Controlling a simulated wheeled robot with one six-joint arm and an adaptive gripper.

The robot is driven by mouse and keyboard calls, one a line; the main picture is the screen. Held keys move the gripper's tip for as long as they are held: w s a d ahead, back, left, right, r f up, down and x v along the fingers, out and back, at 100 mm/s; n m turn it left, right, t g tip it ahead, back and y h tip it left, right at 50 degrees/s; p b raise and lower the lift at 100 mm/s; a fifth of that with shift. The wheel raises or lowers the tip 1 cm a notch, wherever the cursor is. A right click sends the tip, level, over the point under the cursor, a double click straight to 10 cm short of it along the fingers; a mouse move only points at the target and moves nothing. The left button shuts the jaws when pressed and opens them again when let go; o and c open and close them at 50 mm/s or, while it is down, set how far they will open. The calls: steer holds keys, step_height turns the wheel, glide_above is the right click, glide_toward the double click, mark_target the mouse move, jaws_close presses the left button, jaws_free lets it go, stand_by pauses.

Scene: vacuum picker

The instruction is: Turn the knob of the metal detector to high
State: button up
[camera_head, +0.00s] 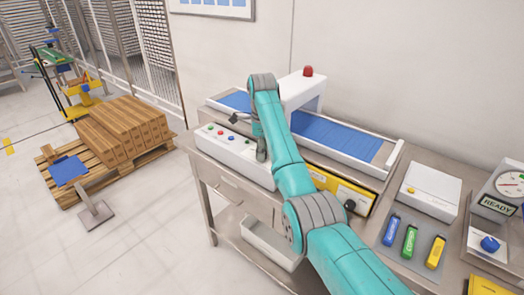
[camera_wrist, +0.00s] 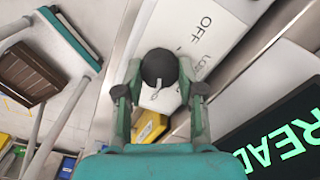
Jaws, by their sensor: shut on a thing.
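The metal detector (camera_head: 301,91) is a white arch with a red lamp over a blue conveyor belt, at the middle back in the head view. My gripper (camera_head: 262,152) is at the white control panel (camera_head: 228,146) on its front left, and hides the knob there. In the wrist view, the dark round knob (camera_wrist: 160,67) sits between the two fingers of my gripper (camera_wrist: 160,92), which is shut on it. A pale pointer mark shows on the knob. The printed words OFF and part of another label stand on the white panel (camera_wrist: 188,28) beside it.
Several coloured buttons line the panel left of my gripper. To the right, the bench (camera_head: 376,257) carries blue, green and yellow sticks, a white box (camera_head: 430,190) and a dial with a READY sign (camera_head: 497,206). A pallet of cartons (camera_head: 120,130) stands on the floor at left.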

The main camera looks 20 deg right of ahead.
stand_by(0.4)
steer(key=o, duration=1.1)
steer(key=shift+o, duration=0.2)
